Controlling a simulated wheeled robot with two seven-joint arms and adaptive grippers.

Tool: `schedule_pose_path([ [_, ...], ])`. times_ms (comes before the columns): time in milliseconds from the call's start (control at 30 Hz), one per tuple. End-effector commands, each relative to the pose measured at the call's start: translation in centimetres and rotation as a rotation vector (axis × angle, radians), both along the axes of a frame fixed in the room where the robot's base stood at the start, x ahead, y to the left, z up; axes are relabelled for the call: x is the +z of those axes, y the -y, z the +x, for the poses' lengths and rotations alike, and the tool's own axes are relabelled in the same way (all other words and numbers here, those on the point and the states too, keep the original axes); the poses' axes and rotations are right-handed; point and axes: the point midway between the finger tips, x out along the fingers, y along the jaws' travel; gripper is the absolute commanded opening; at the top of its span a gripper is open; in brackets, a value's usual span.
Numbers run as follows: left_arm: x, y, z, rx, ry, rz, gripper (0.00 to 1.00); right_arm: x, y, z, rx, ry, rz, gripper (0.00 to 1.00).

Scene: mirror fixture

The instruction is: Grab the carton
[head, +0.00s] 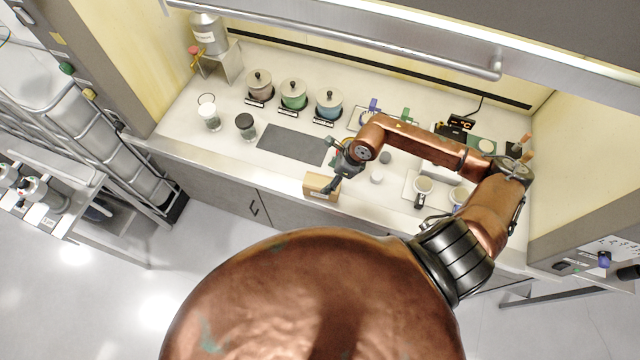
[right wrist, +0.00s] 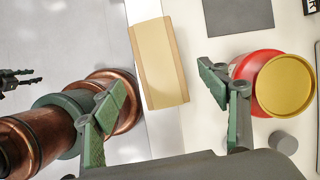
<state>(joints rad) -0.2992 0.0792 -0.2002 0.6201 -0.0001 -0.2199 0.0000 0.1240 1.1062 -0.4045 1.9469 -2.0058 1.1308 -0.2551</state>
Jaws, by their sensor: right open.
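The carton (head: 318,187) is a small tan box at the front edge of the white worktop, with a pale label on its front. In the right wrist view the carton (right wrist: 158,62) lies ahead of the fingers, between their lines and apart from both. My right gripper (head: 340,172) is above the worktop beside the carton and covers part of its right end. It is open and empty in the right wrist view (right wrist: 165,95). A dark pronged part at that view's left edge may be my left gripper (right wrist: 20,78); its jaws are unclear.
A red container with a yellow lid (right wrist: 285,83) stands close by my right finger. A dark mat (head: 292,145) lies behind the carton. Lidded jars (head: 293,95) line the back. The hood sash bar (head: 340,38) crosses above.

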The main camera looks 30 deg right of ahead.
Motion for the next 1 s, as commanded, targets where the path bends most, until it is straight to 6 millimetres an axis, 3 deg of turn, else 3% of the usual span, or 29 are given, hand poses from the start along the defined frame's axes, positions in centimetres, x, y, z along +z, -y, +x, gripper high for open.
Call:
schedule_pose_path([
  [500,2.7,0.0,-0.4,0.001,-0.004,0.000,0.40,-5.6,-2.0,1.9,0.000,0.000,0.008,0.68],
  [1000,2.6,0.0,0.2,0.000,0.002,0.000,0.40,-6.2,-2.1,2.0,0.004,0.001,0.006,0.68],
])
